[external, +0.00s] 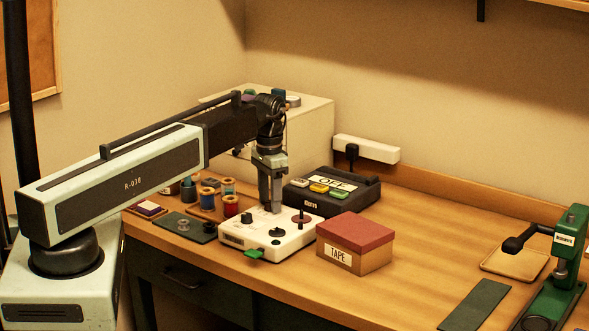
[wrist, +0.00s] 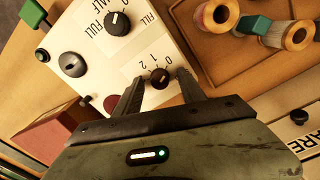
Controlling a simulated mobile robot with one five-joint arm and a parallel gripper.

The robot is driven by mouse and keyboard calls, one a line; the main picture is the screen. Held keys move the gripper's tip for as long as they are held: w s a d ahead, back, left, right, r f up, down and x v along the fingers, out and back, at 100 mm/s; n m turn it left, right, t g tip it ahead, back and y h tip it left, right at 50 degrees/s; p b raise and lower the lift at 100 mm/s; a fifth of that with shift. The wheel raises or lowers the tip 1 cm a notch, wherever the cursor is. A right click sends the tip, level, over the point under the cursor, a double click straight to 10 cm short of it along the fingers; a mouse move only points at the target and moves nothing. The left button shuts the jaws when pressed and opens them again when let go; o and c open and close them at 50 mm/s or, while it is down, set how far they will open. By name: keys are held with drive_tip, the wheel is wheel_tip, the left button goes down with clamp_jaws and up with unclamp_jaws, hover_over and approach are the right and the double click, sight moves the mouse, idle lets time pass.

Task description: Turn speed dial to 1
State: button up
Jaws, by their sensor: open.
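The white control box (external: 262,238) stands on the table. In the wrist view its panel (wrist: 150,38) carries several knobs. A small dark brown dial (wrist: 160,78) has printed numbers beside it, among them 0, 1 and 2; which number it points at is too small to tell. My gripper (external: 270,208) reaches down over the back of the box. In the wrist view my gripper (wrist: 160,75) is open, with one finger on each side of the small dial. Whether the fingers touch it cannot be told.
On the same panel are a black knob (wrist: 117,22) marked HALF and FULL, a dark round knob (wrist: 72,64) and a red button (wrist: 113,103). A red-lidded TAPE box (external: 355,240) stands right, a black switch box (external: 350,198) behind, thread spools (external: 208,198) left.

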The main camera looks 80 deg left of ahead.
drive_tip(key=shift+c, duration=0.3)
clamp_jaws()
drive_tip(key=shift+n, duration=0.3)
drive_tip(key=n, duration=0.3)
drive_tip(key=shift+n, duration=0.4)
drive_tip(key=n, duration=0.4)
drive_tip(key=shift+n, duration=0.3)
